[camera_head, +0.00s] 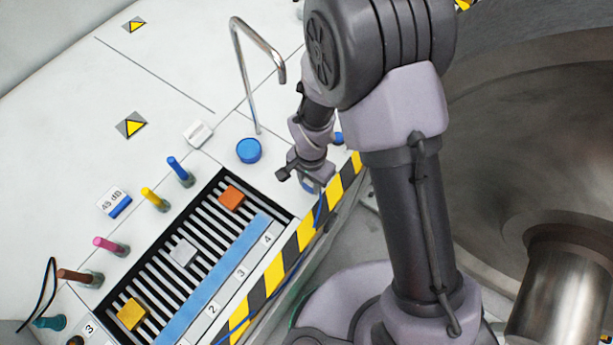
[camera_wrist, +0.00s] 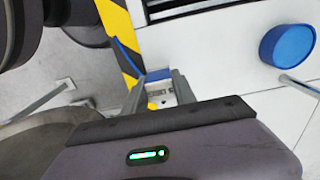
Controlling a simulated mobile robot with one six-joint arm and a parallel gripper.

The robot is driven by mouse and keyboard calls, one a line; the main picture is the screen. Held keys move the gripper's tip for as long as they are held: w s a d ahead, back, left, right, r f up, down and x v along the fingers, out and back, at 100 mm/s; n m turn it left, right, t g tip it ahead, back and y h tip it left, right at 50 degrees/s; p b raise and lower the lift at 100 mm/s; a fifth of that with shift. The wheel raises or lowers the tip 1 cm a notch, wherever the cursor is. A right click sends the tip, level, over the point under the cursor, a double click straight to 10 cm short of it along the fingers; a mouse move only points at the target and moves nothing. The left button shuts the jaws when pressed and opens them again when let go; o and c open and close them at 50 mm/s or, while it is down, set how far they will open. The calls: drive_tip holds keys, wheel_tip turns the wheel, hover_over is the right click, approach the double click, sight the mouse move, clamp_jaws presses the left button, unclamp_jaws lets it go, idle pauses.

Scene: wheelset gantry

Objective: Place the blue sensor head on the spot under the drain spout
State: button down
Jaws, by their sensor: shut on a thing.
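My gripper (camera_head: 305,172) hangs low over the striped front edge of the bench. In the wrist view my gripper (camera_wrist: 160,90) is shut on the blue sensor head (camera_wrist: 158,75), whose blue end shows between the fingers. It shows in the head view as a small blue patch (camera_head: 308,186) under the jaws, mostly hidden, with a blue cable hanging beside it. The drain spout (camera_head: 241,60) is a bent chrome pipe on the white bench behind and left of my gripper. I cannot make out a marked spot under its mouth; part of the bench there is behind my arm.
A blue round cap (camera_head: 248,151) stands near the pipe's foot. A slatted tray (camera_head: 205,215) with orange, grey and yellow blocks lies left of my gripper. Several coloured pegs line its far side. Black-yellow striping (camera_head: 275,278) marks the bench edge. Bare white bench lies around the spout.

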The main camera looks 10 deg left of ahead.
sight(306, 179)
drive_tip(key=w+a, duration=0.1)
drive_tip(key=w, duration=0.1)
drive_tip(key=shift+w+a+f, duration=0.2)
drive_tip(key=shift+w+a, duration=0.15)
wheel_tip(306, 179, down, 4)
drive_tip(key=shift+r+b, duration=0.15)
drive_tip(key=shift+b, duration=0.8)
drive_tip(key=shift+r, duration=0.15)
drive_tip(key=c, duration=1)
unclamp_jaws()
